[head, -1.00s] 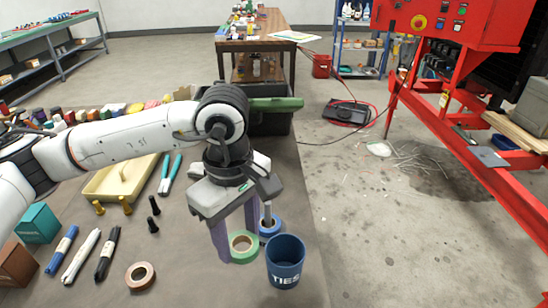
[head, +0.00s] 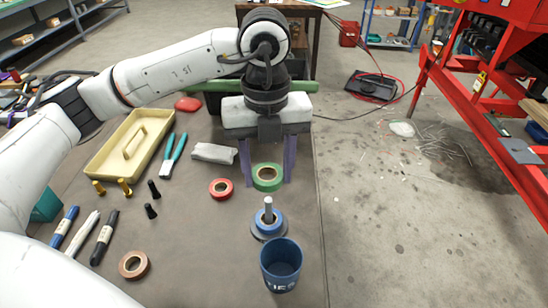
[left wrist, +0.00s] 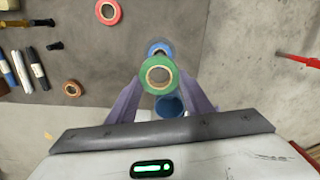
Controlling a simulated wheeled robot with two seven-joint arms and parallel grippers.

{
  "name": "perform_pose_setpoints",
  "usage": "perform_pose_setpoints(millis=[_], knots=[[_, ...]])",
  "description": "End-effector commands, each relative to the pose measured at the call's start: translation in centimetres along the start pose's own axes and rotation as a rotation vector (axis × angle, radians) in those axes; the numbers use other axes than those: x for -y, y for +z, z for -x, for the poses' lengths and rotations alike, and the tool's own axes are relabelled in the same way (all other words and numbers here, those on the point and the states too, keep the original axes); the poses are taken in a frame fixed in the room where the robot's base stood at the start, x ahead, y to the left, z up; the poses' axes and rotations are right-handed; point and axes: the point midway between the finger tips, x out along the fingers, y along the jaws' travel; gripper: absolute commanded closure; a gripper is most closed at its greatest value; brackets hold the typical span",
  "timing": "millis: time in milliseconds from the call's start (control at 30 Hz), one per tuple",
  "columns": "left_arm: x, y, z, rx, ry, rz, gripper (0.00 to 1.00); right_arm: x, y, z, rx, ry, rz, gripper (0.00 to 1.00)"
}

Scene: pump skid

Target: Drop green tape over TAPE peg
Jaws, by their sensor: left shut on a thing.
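My left gripper (head: 267,178) has purple fingers pointing down, shut on a green tape roll (head: 267,188). The roll is held flat between the fingertips, with its hole facing up. A grey upright peg (head: 268,203) stands in front of it, nearer to me, with a blue tape roll (head: 269,232) around its foot. The green roll is behind the peg in the head view, not around it. In the left wrist view the green roll (left wrist: 158,89) partly covers the blue roll (left wrist: 160,46). No peg label is readable. My right gripper is out of view.
A blue cup marked TIES (head: 281,266) stands just in front of the peg, near the table's right edge. A red tape roll (head: 221,189), a grey-white block (head: 214,153) and a brown tape roll (head: 134,265) lie to the left. Pliers and a yellow tray (head: 128,146) lie farther left.

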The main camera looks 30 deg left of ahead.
Motion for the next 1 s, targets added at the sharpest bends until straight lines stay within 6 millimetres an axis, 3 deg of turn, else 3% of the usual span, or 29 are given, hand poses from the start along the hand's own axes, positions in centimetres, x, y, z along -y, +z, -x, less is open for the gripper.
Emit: perform_pose_setpoints(millis=[267, 733, 1000], knots=[[0.1, 0.1, -0.4, -0.001, 0.0, 0.077, 0.72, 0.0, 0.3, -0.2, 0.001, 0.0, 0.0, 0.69], [0.0, 0.1, -4.3, 0.0, 0.0, 0.074, 0.72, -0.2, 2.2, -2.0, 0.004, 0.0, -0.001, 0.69], [0.0, 0.0, -4.9, 0.0, 0.0, 0.073, 0.72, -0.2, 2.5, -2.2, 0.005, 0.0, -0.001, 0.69]])
